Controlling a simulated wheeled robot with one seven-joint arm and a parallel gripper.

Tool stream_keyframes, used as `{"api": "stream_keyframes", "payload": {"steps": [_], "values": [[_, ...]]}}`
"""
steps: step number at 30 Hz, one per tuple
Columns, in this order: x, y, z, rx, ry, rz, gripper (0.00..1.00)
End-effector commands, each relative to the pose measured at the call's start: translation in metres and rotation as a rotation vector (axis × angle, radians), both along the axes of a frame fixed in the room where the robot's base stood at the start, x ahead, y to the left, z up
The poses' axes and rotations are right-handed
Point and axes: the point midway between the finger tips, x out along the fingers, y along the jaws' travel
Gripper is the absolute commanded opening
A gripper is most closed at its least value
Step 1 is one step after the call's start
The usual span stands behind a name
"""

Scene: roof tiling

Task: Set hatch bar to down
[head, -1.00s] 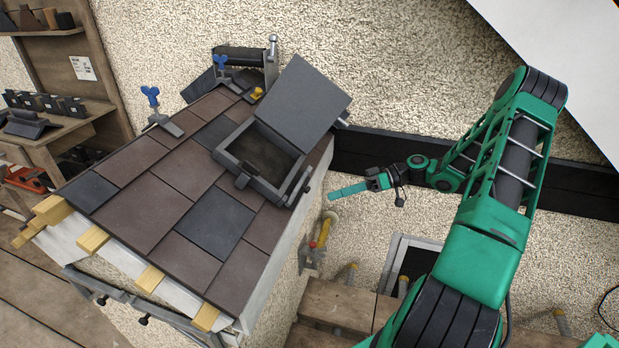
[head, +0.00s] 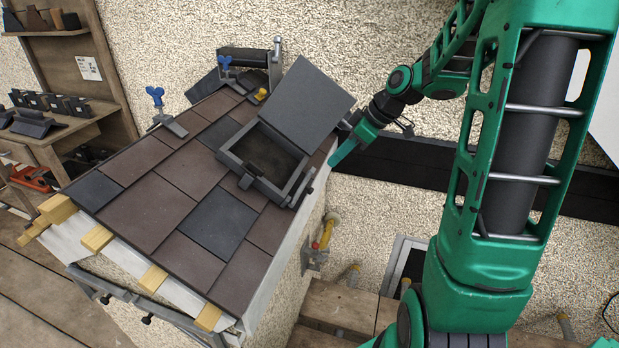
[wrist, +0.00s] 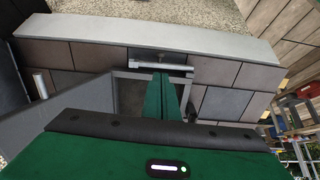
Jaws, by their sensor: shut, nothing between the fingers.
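The hatch on the small tiled roof has a dark square frame (head: 232,163) and a grey lid (head: 302,105) that stands open, tilted back. A slim light-grey bar (head: 304,187) lies along the frame's right side in the head view. A pale bar also shows just beyond my fingertips in the wrist view (wrist: 160,66). My gripper (head: 336,160) is shut and empty, its green fingers just right of the hatch, near the roof's right edge. In the wrist view the fingers (wrist: 168,84) point at the frame. I cannot tell whether they touch the bar.
The open lid fills the left of the wrist view (wrist: 75,110), close beside my gripper. Blue-handled clamps (head: 157,98) stand on the roof's far edge. A dark horizontal beam (head: 400,162) runs along the wall behind. A wooden shelf (head: 85,125) stands at the left.

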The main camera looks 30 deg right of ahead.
Motion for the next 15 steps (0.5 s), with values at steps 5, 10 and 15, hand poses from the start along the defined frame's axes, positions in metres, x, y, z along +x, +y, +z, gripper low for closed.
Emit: {"api": "stream_keyframes", "payload": {"steps": [5, 10, 15], "values": [[-0.006, 0.003, 0.024, -0.053, -0.05, -0.012, 0.0], [-0.005, 0.004, 0.026, -0.064, -0.06, -0.016, 0.0], [0.004, 0.011, 0.009, -0.061, -0.058, -0.016, 0.0]]}}
